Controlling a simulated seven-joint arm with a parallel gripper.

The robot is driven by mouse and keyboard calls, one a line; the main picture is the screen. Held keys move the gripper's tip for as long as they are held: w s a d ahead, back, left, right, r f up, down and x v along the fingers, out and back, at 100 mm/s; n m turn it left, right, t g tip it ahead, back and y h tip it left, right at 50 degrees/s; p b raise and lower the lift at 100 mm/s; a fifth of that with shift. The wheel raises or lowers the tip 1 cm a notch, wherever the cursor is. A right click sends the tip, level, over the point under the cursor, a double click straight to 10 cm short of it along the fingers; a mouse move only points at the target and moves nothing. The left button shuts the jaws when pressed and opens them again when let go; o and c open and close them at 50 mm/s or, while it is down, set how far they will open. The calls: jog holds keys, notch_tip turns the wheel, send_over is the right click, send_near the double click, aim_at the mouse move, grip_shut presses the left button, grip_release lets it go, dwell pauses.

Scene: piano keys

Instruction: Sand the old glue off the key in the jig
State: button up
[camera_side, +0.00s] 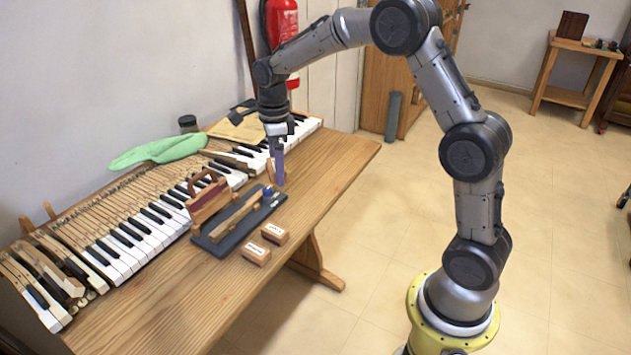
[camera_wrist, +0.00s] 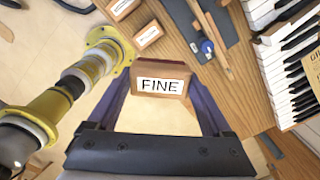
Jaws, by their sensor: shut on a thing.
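My gripper (camera_side: 279,181) is above the right end of the jig in the side view. In the wrist view its fingers are shut on a wooden block labelled FINE (camera_wrist: 161,84). The block's underside is hidden. The jig (camera_side: 215,243) is a dark plate on the bench, with a long pale wooden key (camera_side: 236,215) lying along it and a blue knob (camera_side: 267,191) at its right end. The jig also shows at the top of the wrist view (camera_wrist: 228,28), apart from the block. I cannot make out glue on the key.
Two more labelled blocks, one nearer the jig's right end (camera_side: 275,233) and one to its left (camera_side: 256,254), lie in front of the jig. A red-brown handled piece (camera_side: 207,196) stands behind it. The piano keyboard (camera_side: 150,224) and a green cloth (camera_side: 160,151) lie farther back. The bench's right end is clear.

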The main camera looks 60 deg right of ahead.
aim_at(219, 229)
jog(key=w+a+f+m, duration=0.1)
jog(key=w+a, duration=0.4)
jog(key=w, duration=0.3)
jog(key=shift+w+a+f+m, duration=0.2)
jog(key=shift+w+a+m, duration=0.05)
jog(key=shift+m, duration=0.05)
jog(key=shift+n, duration=0.5)
jog(key=w+a+f, duration=0.2)
jog(key=a, duration=0.1)
jog(key=w+a+f, duration=0.1)
jog(key=a+f, duration=0.1)
jog(key=shift+a, duration=0.1)
jog(key=shift+s+a+f, duration=0.1)
jog(key=shift+a+f, duration=0.05)
jog(key=shift+f, duration=1.85)
jog(key=shift+s+a+f, duration=0.1)
jog(key=shift+a+f, duration=0.05)
jog(key=shift+f, duration=1.85)
jog(key=shift+w+d+f, duration=0.1)
jog(key=shift+d+f, duration=0.05)
jog(key=shift+d, duration=0.15)
jog(key=shift+c, duration=0.6)
jog(key=shift+d+f, duration=0.1)
jog(key=shift+d, duration=5.6)
jog(key=shift+a, duration=5.85)
jog(key=shift+a+r, duration=0.2)
notch_tip(219, 229, up, 8)
jog(key=shift+f, duration=0.1)
